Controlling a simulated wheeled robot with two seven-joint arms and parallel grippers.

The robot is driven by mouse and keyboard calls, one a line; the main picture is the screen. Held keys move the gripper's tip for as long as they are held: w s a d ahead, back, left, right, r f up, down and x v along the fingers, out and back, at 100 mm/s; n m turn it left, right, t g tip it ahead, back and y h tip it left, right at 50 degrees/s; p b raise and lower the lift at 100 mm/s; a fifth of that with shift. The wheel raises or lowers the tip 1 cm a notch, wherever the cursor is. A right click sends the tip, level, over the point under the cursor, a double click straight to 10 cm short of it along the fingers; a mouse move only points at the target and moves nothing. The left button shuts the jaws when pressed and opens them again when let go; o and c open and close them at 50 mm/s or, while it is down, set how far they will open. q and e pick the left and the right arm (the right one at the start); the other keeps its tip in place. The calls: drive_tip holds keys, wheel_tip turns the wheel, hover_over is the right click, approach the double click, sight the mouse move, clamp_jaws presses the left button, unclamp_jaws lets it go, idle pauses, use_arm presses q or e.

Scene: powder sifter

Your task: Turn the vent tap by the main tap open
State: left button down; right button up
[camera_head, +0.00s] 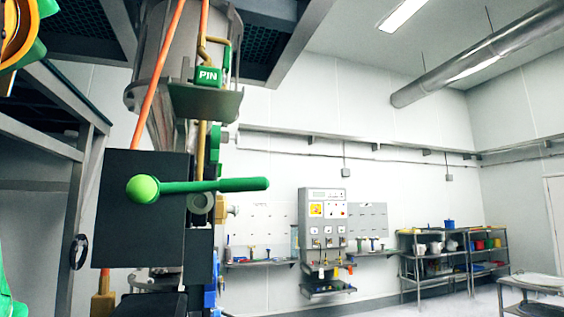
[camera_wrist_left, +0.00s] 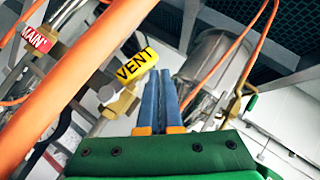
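In the left wrist view, a yellow piece marked VENT (camera_wrist_left: 137,64) sits on the brass vent tap (camera_wrist_left: 121,103). A red tag marked MAIN (camera_wrist_left: 38,39) lies farther left on the metal pipework. My left gripper (camera_wrist_left: 168,74) has its two blue fingers close together, with nothing seen between them. Its fingertips are just right of the VENT piece; I cannot tell whether they touch it. Neither tap can be made out in the head view. My right gripper is in neither view.
Orange hoses (camera_wrist_left: 74,82) cross in front of the pipework in the left wrist view. In the head view, a green ball-ended lever (camera_head: 210,186) is in front of a dark box (camera_head: 125,235), below a green PIN tag (camera_head: 208,76). A control panel (camera_head: 323,225) and shelves stand far back.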

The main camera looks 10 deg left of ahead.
use_arm(q)
drive_tip(key=shift+s+r, duration=0.6)
drive_tip(key=shift+s, duration=0.1)
drive_tip(key=shift+w+a, duration=0.1)
drive_tip(key=shift+a, duration=0.15)
